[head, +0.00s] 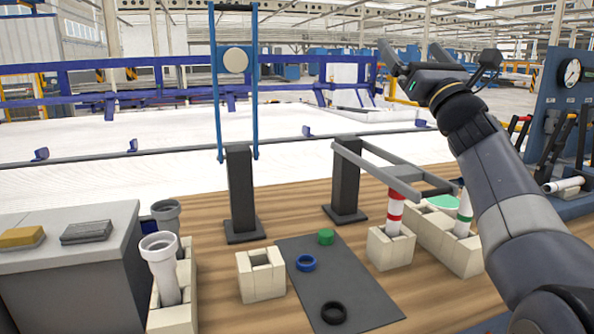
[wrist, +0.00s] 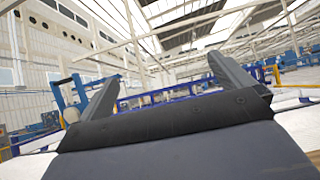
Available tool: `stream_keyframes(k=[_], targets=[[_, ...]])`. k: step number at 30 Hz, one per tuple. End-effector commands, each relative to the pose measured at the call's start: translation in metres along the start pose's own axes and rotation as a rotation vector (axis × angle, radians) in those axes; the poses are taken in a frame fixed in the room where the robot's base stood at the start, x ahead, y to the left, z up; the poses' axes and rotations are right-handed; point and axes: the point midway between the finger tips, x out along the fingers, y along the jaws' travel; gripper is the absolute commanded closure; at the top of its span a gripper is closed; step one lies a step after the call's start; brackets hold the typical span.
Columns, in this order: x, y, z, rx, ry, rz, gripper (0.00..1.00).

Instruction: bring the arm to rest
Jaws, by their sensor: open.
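My gripper (head: 413,60) is raised high at the upper right of the head view, well above the wooden table (head: 300,205). Its two fingers are spread apart with nothing between them. My arm runs from the lower right up to the gripper and hides part of the table's right side.
White and grey pipes (head: 161,262) stand at left. A grey mat (head: 335,285) bears green, blue and black rings. Dark posts (head: 241,195) rise mid-table.

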Motion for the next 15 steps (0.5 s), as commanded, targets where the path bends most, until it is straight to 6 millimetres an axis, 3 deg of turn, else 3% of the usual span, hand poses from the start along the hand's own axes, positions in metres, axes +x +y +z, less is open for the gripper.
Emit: stream_keyframes(k=[15], targets=[[0.042,0.007,0.008,-0.001,0.104,0.000,0.00]])
